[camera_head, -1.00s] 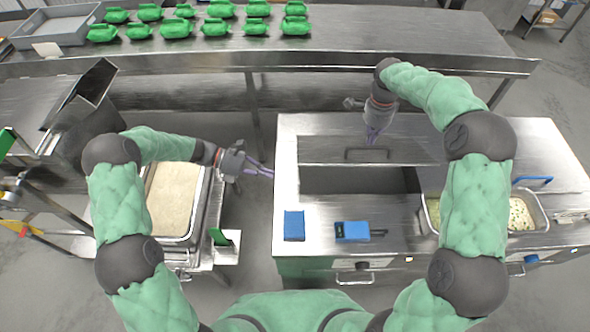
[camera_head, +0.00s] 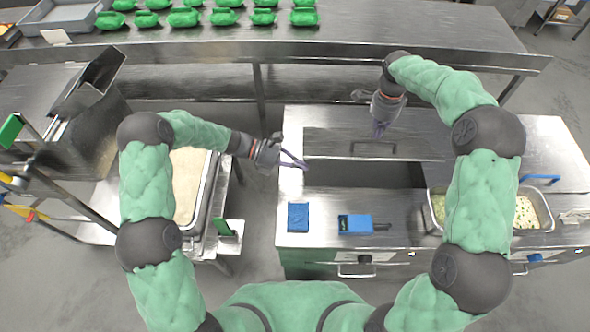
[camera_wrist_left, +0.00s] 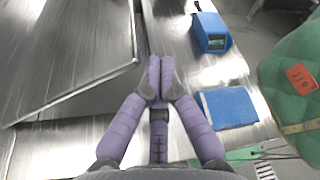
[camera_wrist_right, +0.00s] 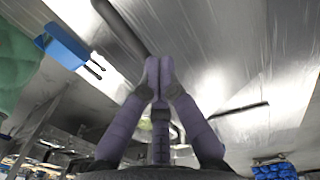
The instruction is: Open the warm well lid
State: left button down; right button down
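The warm well lid (camera_head: 340,141) is a flat steel panel with a bar handle (camera_head: 373,155) on the counter. The dark well opening (camera_head: 365,174) shows in front of it, so the lid covers only part of the well. My left gripper (camera_head: 304,164) is shut and empty at the left end of the opening. In the left wrist view the lid's edge (camera_wrist_left: 75,60) lies left of the fingers. My right gripper (camera_head: 380,132) is shut, with nothing visible in its fingers, just behind the handle. A dark bar in the right wrist view, likely the handle (camera_wrist_right: 240,108), is apart from the fingers.
A blue pad (camera_head: 298,217) and a blue device (camera_head: 355,224) lie on the counter's front strip. A food pan (camera_head: 528,212) sits at the right. A rice pan (camera_head: 186,185) stands on the left cart. Green containers (camera_head: 184,17) line the back table.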

pick_arm(q)
jog(key=shift+w+r, duration=0.3)
jog(key=shift+r, duration=0.25)
jog(key=shift+w+r, duration=0.55)
jog(key=shift+r, duration=0.3)
pick_arm(e)
jog(key=shift+s+a+f, duration=0.15)
jog(key=shift+f, duration=0.1)
jog(key=c, duration=1.1)
grip_release()
jog(key=shift+s+f, duration=0.1)
jog(key=shift+f, duration=0.05)
pick_arm(q)
jog(key=shift+r, duration=0.1)
jog(key=shift+s, duration=0.2)
pick_arm(e)
jog(key=shift+r, duration=0.35)
